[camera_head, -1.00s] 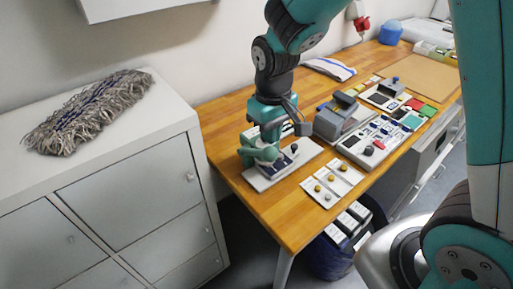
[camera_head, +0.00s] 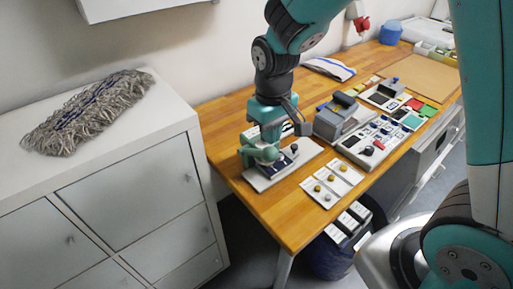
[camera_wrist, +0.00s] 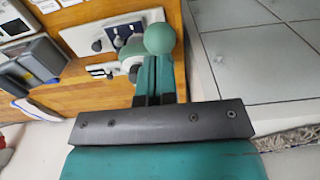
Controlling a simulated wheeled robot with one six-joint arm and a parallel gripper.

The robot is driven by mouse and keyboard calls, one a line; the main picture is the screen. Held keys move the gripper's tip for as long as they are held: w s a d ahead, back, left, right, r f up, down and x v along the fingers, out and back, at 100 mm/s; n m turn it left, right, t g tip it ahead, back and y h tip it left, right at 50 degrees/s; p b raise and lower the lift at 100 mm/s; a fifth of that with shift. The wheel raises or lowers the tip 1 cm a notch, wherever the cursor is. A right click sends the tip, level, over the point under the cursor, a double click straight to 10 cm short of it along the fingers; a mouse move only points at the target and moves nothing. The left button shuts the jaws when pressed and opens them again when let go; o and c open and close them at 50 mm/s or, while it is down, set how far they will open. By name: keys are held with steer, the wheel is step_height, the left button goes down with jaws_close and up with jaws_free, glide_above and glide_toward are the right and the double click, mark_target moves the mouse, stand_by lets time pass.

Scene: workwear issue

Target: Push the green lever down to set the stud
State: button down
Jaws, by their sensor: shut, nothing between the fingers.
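The green lever shows in the wrist view as a round green knob (camera_wrist: 160,38) just beyond my gripper's fingertips. It belongs to a small press with a green body (camera_head: 248,152) on a pale base plate (camera_head: 262,181) at the table's near left end. My gripper (camera_wrist: 154,62) is shut and empty, its fingertips at the knob; I cannot tell if they touch it. In the head view my gripper (camera_head: 268,138) is over the press and partly hides it. The lever's exact angle is hard to tell.
A white card with several round studs (camera_head: 331,183) lies right of the press. A grey device (camera_head: 342,119) and a tray of small parts (camera_head: 378,142) stand behind it. A white cabinet (camera_head: 120,190) with a grey mop head (camera_head: 88,112) is left of the table.

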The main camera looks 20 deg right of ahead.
mark_target(276, 158)
steer(key=shift+f, duration=0.15)
steer(key=shift+f+b, duration=0.85)
steer(key=shift+f, duration=0.2)
steer(key=shift+s+f, duration=0.1)
steer(key=shift+f, duration=0.05)
steer(key=shift+s+d+f+b, duration=0.1)
steer(key=shift+s+f+b, duration=0.15)
steer(key=shift+f+b, duration=0.25)
steer(key=shift+s+d+f+b, duration=0.1)
steer(key=shift+s+f+b, duration=0.1)
steer(key=shift+f+b, duration=0.2)
steer(key=shift+f, duration=0.2)
steer(key=shift+s+d+f+b, duration=0.1)
steer(key=shift+s+f+b, duration=0.1)
steer(key=shift+f+b, duration=0.3)
steer(key=shift+s+f+b, duration=0.15)
steer(key=shift+f+b, duration=0.2)
steer(key=shift+f, duration=0.3)
stand_by(0.3)
